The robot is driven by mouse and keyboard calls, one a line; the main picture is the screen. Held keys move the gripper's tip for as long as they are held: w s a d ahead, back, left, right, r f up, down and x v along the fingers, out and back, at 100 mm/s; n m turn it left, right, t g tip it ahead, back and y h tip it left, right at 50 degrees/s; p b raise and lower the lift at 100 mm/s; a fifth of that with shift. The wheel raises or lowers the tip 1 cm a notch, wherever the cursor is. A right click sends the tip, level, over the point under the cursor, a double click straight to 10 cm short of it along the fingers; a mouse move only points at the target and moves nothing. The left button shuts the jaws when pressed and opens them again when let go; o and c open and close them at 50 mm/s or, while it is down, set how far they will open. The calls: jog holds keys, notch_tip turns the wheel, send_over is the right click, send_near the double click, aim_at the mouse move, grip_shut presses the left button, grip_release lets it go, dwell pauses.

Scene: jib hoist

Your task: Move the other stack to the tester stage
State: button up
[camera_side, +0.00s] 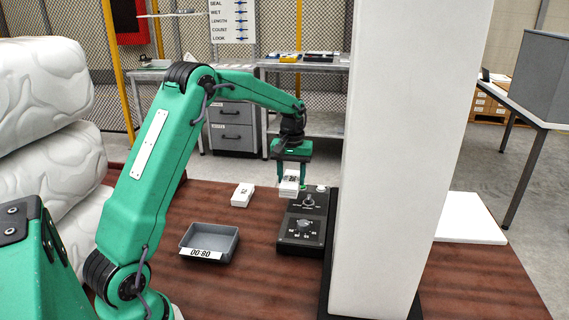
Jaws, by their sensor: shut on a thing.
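My gripper (291,173) points down and is shut on a small white stack (289,188), which has dark marks on its face. The stack is in front of or over the back left part of a black device with knobs (302,228), perhaps the tester. I cannot tell whether the stack touches the device. A second white stack (242,195) with a dark mark lies on the brown table, left of the gripper. Which part of the device is the stage is unclear.
A grey tray (229,243) labelled "00-80" sits on the table (258,290), left of the device. A tall white column (395,150) stands close on the device's right and hides what is behind it. A white sheet (470,218) lies at the right.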

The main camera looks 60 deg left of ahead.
jog(key=shift+r, duration=0.1)
jog(key=s+a+r, duration=0.1)
jog(key=s+r, duration=0.3)
jog(key=r, duration=0.7)
jog(key=s+a+r, duration=0.2)
jog(key=s+r, duration=0.1)
jog(key=r, duration=0.8)
jog(key=s+a+r, duration=0.1)
jog(key=s+r, duration=0.3)
jog(key=r, duration=0.7)
jog(key=s+d+r+m, duration=0.15)
jog(key=d+m, duration=0.25)
jog(key=d, duration=0.6)
jog(key=d+r+m, duration=0.3)
jog(key=d+m, duration=0.1)
jog(key=d, duration=0.6)
jog(key=s+d+r+m, duration=0.3)
jog(key=s+d+m, duration=0.55)
jog(key=d, duration=0.55)
jog(key=s+d+f+m, duration=0.2)
jog(key=d+m, duration=0.3)
jog(key=d, duration=0.5)
jog(key=w+d+f+n, duration=0.4)
jog(key=w+d+f, duration=0.1)
jog(key=w+d, duration=0.2)
jog(key=shift+w+d+f+n, duration=0.25)
jog(key=shift+w+d+n, duration=0.1)
jog(key=shift+d, duration=0.1)
jog(key=shift+d, duration=0.1)
